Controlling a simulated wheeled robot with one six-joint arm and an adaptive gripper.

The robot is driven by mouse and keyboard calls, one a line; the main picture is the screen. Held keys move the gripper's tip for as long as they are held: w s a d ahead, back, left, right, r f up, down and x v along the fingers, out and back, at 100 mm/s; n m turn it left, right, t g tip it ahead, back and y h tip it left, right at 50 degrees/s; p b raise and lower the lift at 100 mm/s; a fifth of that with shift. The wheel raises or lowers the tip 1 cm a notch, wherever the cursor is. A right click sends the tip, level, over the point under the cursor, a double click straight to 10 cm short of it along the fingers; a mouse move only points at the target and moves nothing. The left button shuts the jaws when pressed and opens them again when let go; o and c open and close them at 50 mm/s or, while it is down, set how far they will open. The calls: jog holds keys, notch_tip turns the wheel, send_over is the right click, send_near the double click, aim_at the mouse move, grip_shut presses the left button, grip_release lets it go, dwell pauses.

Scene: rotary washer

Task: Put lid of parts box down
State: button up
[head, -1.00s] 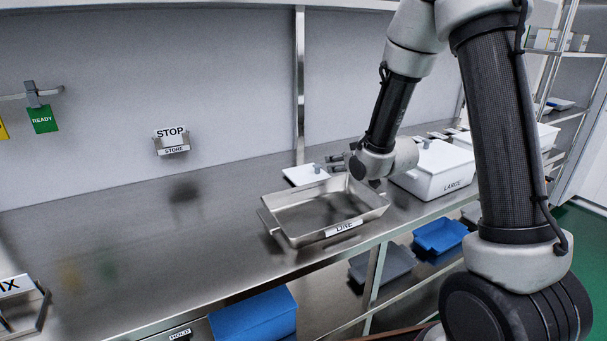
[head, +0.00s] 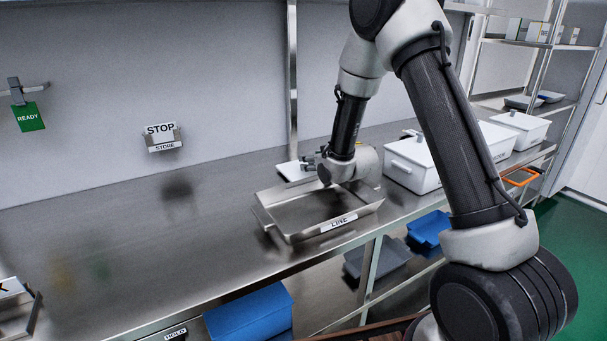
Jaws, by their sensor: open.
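A flat white lid (head: 291,171) lies on the steel counter behind the metal tray marked LINE; my gripper and arm cover its right part. My gripper (head: 312,162) is open beside the lid's right end, above the tray's back edge. Whether its fingers touch the lid or its knob cannot be told. White lidded boxes stand on the counter to the right, the nearest box (head: 413,162) partly behind my arm. Which of them is the parts box cannot be told.
The LINE tray (head: 293,236) is empty and sits below my gripper at the counter's front. A STOP sign holder (head: 163,138) is on the back wall. A blue bin (head: 250,315) and grey bin (head: 377,258) sit under the counter. The counter's left middle is clear.

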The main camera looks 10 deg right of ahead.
grip_shut()
jog(key=shift+r, duration=0.1)
